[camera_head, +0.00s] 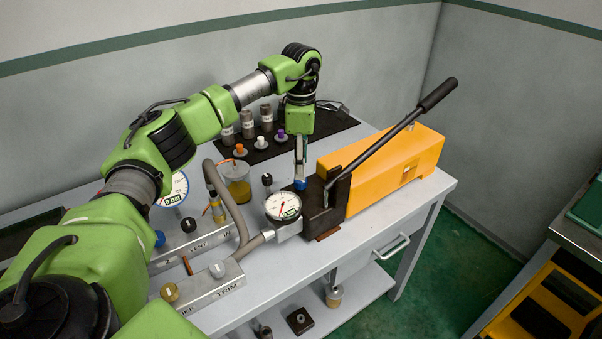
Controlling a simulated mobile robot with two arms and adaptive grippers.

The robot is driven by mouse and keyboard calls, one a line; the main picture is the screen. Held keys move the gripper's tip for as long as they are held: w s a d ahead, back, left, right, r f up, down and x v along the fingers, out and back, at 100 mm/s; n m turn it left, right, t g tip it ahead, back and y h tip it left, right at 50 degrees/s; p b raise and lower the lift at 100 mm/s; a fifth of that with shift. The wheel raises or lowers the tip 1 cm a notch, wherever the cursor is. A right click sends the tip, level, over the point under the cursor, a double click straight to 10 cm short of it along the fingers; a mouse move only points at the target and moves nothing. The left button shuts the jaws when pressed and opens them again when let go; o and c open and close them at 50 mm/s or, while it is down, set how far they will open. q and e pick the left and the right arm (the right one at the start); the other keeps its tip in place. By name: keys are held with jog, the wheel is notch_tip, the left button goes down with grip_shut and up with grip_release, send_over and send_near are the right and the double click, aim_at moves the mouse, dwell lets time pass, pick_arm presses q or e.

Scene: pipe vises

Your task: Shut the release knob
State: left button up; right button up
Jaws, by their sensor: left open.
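A hand pump stands on the table, with a yellow body (385,165), a dark pump head (322,212) and a long black-handled lever (437,93) slanting up to the right. My left gripper (300,178) points straight down over the left side of the pump head. It is open, its narrow silver fingers seen nearly edge-on. A small blue part (300,184) shows right at the fingertips. I cannot tell whether it is the release knob or finger pads, or whether there is contact. A black knob (267,179) stands to the left, apart from the gripper. My right gripper is out of view.
A round gauge (282,206) sits just left of the pump head, joined by a grey hose (228,200) to valve blocks (205,285). A beaker of yellow liquid (237,183) stands behind the hose. A dark mat (330,122) holds several small parts. The table's front right is clear.

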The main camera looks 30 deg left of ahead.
pick_arm(q)
notch_tip(320, 180, up, 7)
dwell(0.3)
dwell(0.5)
